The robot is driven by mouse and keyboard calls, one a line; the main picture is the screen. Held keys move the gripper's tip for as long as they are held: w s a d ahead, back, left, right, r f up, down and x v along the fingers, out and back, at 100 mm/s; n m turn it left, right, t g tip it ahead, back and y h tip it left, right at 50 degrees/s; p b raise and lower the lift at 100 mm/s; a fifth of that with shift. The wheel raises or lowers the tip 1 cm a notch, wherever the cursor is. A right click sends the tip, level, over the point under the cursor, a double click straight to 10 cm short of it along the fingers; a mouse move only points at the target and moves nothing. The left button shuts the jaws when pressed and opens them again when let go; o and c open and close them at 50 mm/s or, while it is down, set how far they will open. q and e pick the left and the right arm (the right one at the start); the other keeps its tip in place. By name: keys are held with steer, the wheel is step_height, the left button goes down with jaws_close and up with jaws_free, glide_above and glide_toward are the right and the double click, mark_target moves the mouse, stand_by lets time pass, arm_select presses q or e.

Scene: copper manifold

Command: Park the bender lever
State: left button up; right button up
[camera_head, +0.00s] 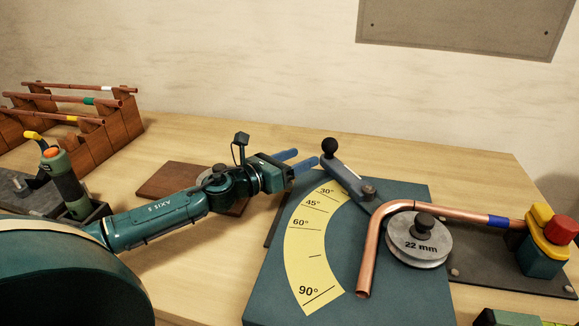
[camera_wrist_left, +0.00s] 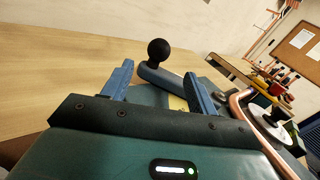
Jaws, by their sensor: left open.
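The bender (camera_head: 400,300) is a blue-green plate with a yellow angle scale (camera_head: 310,245) marked 30 to 90 degrees. Its lever (camera_head: 347,178) is a grey-blue bar with a black ball knob (camera_head: 329,147), lying near the 30-degree end. My left gripper (camera_head: 302,160) is open, its blue fingers pointing at the lever just left of the knob. In the left wrist view the knob (camera_wrist_left: 158,51) and the lever bar (camera_wrist_left: 160,80) show ahead, between the fingers (camera_wrist_left: 160,82) in the picture; the fingers do not visibly touch them. My right gripper is out of view.
A bent copper pipe (camera_head: 365,255) runs around the 22 mm wheel (camera_head: 418,246) to a red and yellow clamp (camera_head: 553,228). A wooden rack (camera_head: 100,145) with copper pipes stands at the left. A torch (camera_head: 62,180) and a brown board (camera_head: 165,180) are near my left arm.

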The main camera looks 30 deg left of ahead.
arm_select(q)
steer(key=shift+v, duration=1.05)
